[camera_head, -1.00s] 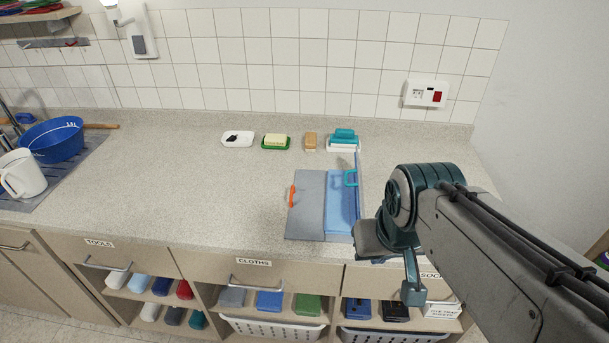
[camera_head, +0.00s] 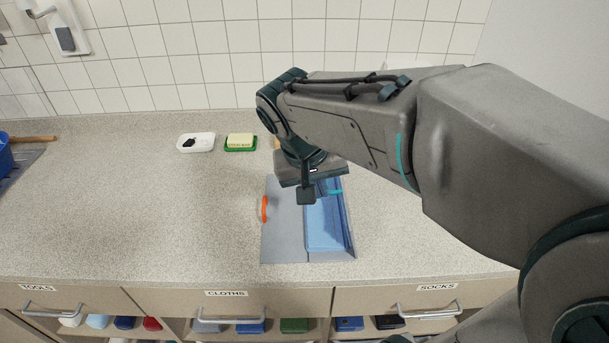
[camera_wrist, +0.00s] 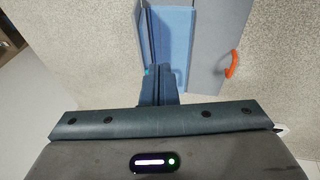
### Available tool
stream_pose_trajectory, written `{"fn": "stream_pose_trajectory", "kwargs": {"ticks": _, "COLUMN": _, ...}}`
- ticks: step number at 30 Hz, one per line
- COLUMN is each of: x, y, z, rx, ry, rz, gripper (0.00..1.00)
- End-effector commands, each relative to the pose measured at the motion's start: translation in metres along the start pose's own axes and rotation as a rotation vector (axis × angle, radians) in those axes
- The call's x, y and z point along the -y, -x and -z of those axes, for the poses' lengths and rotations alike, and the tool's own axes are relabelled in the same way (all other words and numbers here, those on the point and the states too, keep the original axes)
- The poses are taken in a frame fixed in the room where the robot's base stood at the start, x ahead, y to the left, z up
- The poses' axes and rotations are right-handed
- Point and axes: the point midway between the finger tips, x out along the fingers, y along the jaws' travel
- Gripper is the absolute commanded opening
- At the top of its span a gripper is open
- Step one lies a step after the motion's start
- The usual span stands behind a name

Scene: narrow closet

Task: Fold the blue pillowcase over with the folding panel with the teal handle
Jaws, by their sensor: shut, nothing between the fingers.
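The blue pillowcase (camera_head: 325,228) lies flat on the right part of the grey folding board (camera_head: 283,235); it also shows in the wrist view (camera_wrist: 176,38). The board's left grey panel has an orange handle (camera_head: 264,209). The folding panel with the teal handle (camera_head: 335,191) is along the pillowcase's right side and looks raised, seen nearly edge-on. My gripper (camera_head: 306,196) is shut and empty, above the board's far half near the teal handle. It partly hides the handle, so contact cannot be told. In the wrist view the fingers (camera_wrist: 158,84) overlap the pillowcase's edge.
Behind the board stand a green dish with a yellow bar (camera_head: 240,142) and a white dish (camera_head: 196,143). My arm hides the counter's back right. Labelled drawers (camera_head: 228,300) lie below the front edge.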

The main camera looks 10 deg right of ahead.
Motion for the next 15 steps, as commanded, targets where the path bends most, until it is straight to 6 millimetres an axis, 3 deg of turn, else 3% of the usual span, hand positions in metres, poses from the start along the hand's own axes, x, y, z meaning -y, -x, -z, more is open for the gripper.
{"fn": "stream_pose_trajectory", "kwargs": {"ticks": 1, "x": 0.017, "y": -0.015, "z": 0.013, "rx": -0.005, "ry": -0.009, "rz": -0.051, "gripper": 0.00}}
{"fn": "stream_pose_trajectory", "kwargs": {"ticks": 6, "x": 0.056, "y": -0.025, "z": 0.052, "rx": -0.074, "ry": -0.090, "rz": -0.194, "gripper": 0.00}}
{"fn": "stream_pose_trajectory", "kwargs": {"ticks": 10, "x": 0.080, "y": -0.028, "z": 0.070, "rx": -0.132, "ry": -0.139, "rz": -0.257, "gripper": 0.00}}
{"fn": "stream_pose_trajectory", "kwargs": {"ticks": 15, "x": 0.092, "y": -0.029, "z": 0.080, "rx": -0.172, "ry": -0.172, "rz": -0.288, "gripper": 0.00}}
